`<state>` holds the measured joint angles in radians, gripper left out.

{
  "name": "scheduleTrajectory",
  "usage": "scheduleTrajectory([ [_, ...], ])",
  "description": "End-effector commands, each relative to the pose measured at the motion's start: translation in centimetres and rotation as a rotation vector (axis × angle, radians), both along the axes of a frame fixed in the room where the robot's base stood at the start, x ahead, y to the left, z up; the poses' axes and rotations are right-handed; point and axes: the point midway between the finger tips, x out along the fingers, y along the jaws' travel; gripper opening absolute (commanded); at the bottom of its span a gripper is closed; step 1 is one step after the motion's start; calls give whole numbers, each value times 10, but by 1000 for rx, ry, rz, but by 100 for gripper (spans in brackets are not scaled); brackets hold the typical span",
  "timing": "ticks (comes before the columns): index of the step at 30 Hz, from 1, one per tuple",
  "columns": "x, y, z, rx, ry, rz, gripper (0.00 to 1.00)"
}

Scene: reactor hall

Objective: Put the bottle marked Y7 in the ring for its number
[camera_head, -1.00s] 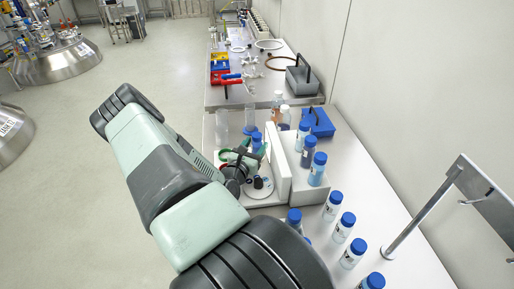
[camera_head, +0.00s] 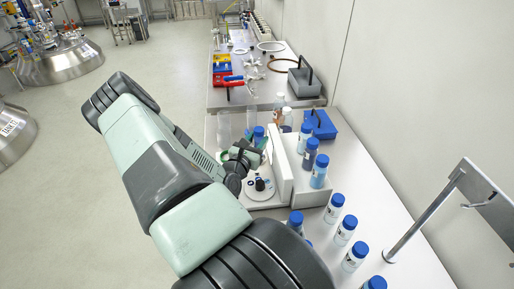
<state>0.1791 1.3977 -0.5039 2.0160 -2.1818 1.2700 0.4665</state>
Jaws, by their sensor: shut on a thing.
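My gripper (camera_head: 250,152) is at the middle of the bench, behind my arm, over the far part of a white board. A blue-capped bottle (camera_head: 258,132) shows at its fingers, and the gripper is shut on it. The bottle's mark cannot be read, and its lower part is hidden by the gripper. A round white plate (camera_head: 262,193) with dark knobs lies on the board just in front of the gripper. No number ring can be made out clearly from here.
A white upright panel (camera_head: 283,165) stands right of the gripper. Beside it a white block (camera_head: 312,196) carries several blue-capped bottles (camera_head: 319,170). More blue-capped bottles (camera_head: 344,230) stand along the front right. A blue box (camera_head: 320,125) and clear bottles (camera_head: 251,117) stand behind.

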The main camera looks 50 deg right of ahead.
Motion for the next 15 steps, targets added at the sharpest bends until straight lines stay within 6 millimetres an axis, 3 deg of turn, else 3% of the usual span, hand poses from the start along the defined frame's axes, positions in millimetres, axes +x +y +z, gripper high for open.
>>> scheduleTrajectory([
  [3, 0, 0, 28, 0, -3, 0, 6],
  [9, 2, 4, 59, -2, 0, 11, 6],
  [11, 6, 13, 63, -3, 3, 41, 6],
  [15, 21, 52, 69, -12, 10, 180, 6],
])
